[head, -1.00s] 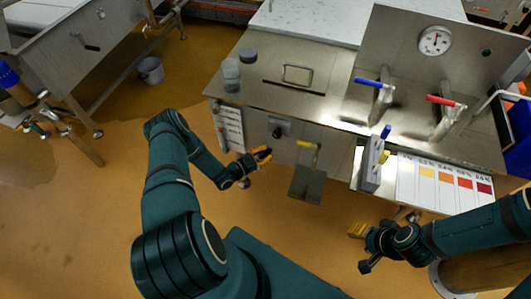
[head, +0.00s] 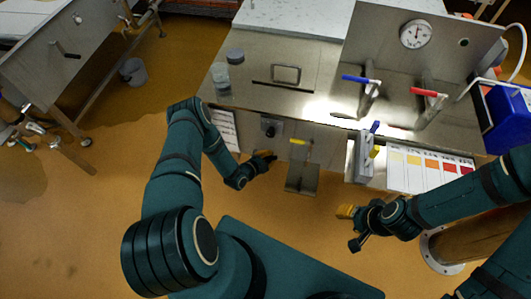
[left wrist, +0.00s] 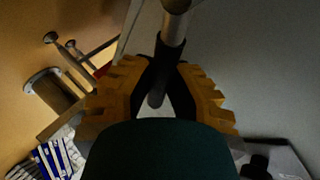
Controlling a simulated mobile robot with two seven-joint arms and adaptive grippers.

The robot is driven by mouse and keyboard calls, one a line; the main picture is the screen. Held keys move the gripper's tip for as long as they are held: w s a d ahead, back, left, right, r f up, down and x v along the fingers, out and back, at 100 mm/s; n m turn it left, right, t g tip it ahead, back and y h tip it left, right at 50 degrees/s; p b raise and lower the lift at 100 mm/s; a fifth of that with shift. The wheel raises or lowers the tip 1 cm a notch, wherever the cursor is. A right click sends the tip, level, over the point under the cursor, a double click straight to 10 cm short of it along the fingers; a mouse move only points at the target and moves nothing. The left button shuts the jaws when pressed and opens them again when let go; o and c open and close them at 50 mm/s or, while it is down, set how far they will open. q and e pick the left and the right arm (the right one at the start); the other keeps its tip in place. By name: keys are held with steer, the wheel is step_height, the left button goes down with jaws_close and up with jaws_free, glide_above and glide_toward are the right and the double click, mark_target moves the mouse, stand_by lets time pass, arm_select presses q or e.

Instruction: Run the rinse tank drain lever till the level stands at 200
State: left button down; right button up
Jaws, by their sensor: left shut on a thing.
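My left gripper (head: 264,157) is low at the front of the steel unit (head: 325,130), below a dark round knob (head: 270,130). The rod runs up out of the picture. In the head view the gripper hides the rod. No level reading at 200 can be made out. My right gripper (head: 346,211) hangs over the floor, apart from the unit; its finger opening is too small to judge.
Blue (head: 361,80) and red (head: 428,92) handles stand on the worktop before a round dial (head: 415,34). A yellow-handled part (head: 299,142) is right of my left gripper. A colour chart (head: 430,170) hangs at the front.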

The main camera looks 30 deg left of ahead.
arm_select(q)
steer(key=shift+d+f+m+g+y+p, duration=0.3)
steer(key=shift+d+f+m+g+y, duration=0.1)
steer(key=shift+f+m+y, duration=0.25)
steer(key=shift+f+m+g+y, duration=0.3)
steer(key=shift+f+m+y, duration=0.25)
steer(key=shift+f+y, duration=0.15)
steer(key=shift+a+f, duration=0.1)
steer(key=c, duration=0.9)
jaws_free()
steer(key=v, duration=1.2)
